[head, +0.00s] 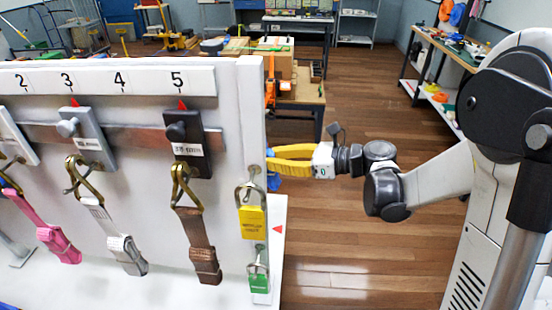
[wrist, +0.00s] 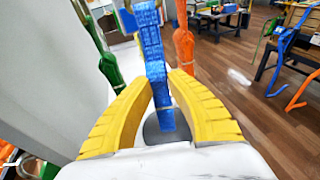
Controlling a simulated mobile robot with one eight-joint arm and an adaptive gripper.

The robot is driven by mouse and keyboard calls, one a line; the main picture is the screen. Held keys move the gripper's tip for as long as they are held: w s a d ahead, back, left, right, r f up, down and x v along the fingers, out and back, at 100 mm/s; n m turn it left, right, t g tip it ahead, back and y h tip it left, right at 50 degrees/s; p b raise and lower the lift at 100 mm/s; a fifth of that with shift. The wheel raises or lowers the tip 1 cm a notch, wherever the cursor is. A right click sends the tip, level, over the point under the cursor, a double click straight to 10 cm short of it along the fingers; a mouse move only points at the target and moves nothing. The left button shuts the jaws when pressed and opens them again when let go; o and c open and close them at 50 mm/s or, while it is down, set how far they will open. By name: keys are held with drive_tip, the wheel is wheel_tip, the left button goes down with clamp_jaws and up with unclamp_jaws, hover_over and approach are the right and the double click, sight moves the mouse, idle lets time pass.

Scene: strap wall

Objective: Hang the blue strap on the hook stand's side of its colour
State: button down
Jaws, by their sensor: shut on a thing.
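My gripper (wrist: 161,78) has yellow ribbed fingers shut on the blue strap (wrist: 151,42) in the wrist view. The strap stretches away from the fingers, with its near end between them. In the head view my gripper (head: 277,167) reaches left past the white panel's right edge, which hides its fingertips. Only a bit of the blue strap (head: 273,184) shows there, below the fingers. Blue (wrist: 284,42) and orange (wrist: 301,91) hook-shaped pieces at the right of the wrist view may be the hook stand; I cannot tell for sure.
The white panel (head: 252,110) holds hanging pink (head: 58,243), grey (head: 128,252) and brown (head: 203,245) straps. Yellow (head: 252,222) and green (head: 259,283) tags hang on its edge. Green (wrist: 108,68) and orange (wrist: 185,45) straps flank the blue one. Wooden floor (head: 370,250) lies clear.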

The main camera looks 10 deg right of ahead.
idle(0.3)
drive_tip(key=c, duration=1.3)
unclamp_jaws()
drive_tip(key=v, duration=1.2)
drive_tip(key=s+a+f+n+g+h, duration=0.1)
drive_tip(key=s+a+f+n+h, duration=0.25)
drive_tip(key=s+n+h, duration=0.35)
drive_tip(key=s+d+n+h, duration=0.3)
drive_tip(key=s+n, duration=0.1)
drive_tip(key=n, duration=0.4)
drive_tip(key=s+d+n+t+h, duration=0.1)
drive_tip(key=s+d+n+h, duration=0.2)
drive_tip(key=s+n, duration=0.2)
drive_tip(key=shift+s+f+n+t+h+b, duration=0.3)
drive_tip(key=shift+f+n, duration=0.1)
drive_tip(key=shift+n, duration=1.2)
